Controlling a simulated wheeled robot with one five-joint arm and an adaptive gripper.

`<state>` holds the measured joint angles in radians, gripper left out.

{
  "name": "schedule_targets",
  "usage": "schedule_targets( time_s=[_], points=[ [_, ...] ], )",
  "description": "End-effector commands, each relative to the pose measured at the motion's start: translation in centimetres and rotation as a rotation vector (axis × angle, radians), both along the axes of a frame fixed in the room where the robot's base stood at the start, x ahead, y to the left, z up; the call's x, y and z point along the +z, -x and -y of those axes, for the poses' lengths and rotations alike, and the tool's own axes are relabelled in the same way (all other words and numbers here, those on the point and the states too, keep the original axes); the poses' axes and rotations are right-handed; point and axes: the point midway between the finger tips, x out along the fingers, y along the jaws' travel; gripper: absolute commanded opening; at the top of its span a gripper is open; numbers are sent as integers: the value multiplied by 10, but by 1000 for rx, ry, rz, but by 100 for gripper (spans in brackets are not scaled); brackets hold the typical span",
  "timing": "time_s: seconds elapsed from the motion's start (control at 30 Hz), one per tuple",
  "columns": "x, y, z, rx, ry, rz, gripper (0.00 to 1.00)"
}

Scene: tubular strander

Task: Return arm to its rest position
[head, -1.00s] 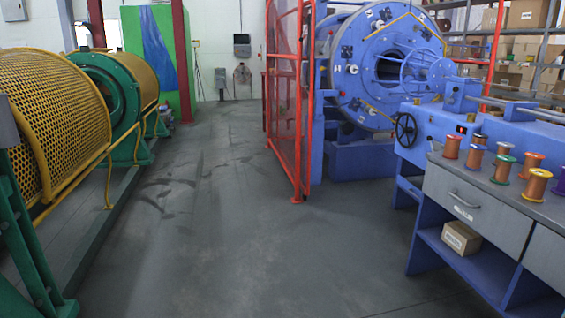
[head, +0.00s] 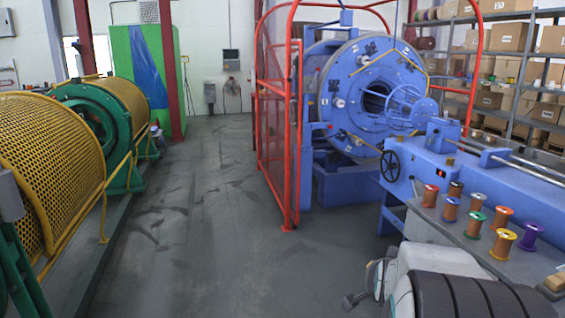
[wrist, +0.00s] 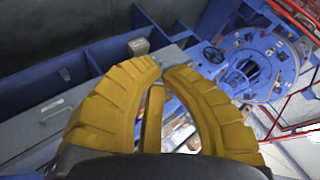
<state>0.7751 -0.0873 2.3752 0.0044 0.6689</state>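My gripper (wrist: 163,68) shows in the wrist view as yellow, ribbed, curved fingers. Their tips are drawn in close together, with a narrow gap, and I see nothing held between them. Part of my arm, pale with a black ribbed section, shows at the bottom right of the head view, in front of the workbench. The fingers are not clearly seen in the head view.
Several wire spools (head: 501,244) stand on the grey workbench (head: 436,229) at right. A blue strander (head: 345,95) and a red mesh guard (head: 277,135) stand behind. Yellow mesh guards (head: 50,145) line the left. The grey floor (head: 200,225) between is clear.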

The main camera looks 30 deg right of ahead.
Motion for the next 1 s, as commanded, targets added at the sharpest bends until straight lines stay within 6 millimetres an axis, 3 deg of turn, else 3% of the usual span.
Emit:
schedule_targets(
  time_s=[0.03,0.2,0.4,0.5,0.63,0.8,1.0],
  points=[
    [31,-7,-33,107,4,-52,0],
    [72,-2,-126,451,22,-244,0],
    [113,34,-213,837,70,-439,0],
    [129,57,-241,998,95,-517,0],
    [143,83,-264,1159,125,-592,0],
    [151,104,-278,1280,149,-649,0],
    [152,108,-280,1298,152,-657,0]
  ],
)
